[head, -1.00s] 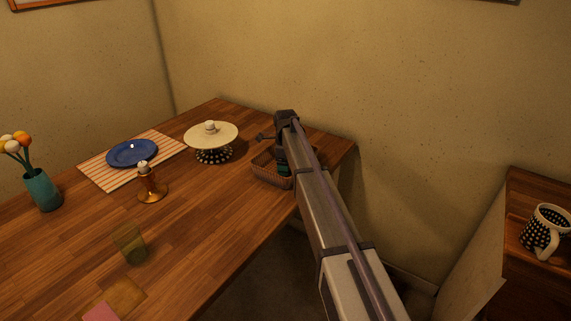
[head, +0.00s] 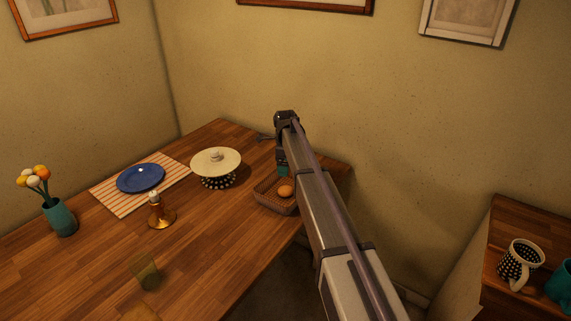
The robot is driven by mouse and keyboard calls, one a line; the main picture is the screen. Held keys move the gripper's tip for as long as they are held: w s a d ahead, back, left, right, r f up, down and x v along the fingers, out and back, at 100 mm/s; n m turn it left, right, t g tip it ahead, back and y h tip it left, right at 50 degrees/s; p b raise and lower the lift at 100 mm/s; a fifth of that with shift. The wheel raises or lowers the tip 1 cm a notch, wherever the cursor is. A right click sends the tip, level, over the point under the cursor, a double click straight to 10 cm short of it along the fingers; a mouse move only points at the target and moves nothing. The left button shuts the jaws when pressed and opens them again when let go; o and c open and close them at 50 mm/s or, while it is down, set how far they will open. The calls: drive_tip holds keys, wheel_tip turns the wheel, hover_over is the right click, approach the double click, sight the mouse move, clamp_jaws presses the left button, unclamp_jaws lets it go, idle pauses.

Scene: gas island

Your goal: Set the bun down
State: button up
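A small orange-brown bun (head: 286,191) lies in the woven basket (head: 276,208) at the right end of the wooden table. My gripper (head: 283,174) points down at the far end of my arm, above the back part of the basket. In the picture the bun shows just below the fingertips and looks apart from them. The fingers are small, dark and teal, and their opening cannot be made out. My arm hides the basket's right side.
A brass candle holder (head: 160,215), blue plate (head: 141,178) on a striped mat, green glass (head: 149,273) and flower vase (head: 60,217) are further left. Mugs (head: 520,263) stand on a right-hand cabinet.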

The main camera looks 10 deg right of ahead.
drive_tip(key=s+r+n+p, duration=0.1)
drive_tip(key=s+n, duration=2.1)
drive_tip(key=s, duration=1.7)
drive_tip(key=shift+s+a+r, duration=0.15)
drive_tip(key=shift+s+a, duration=0.1)
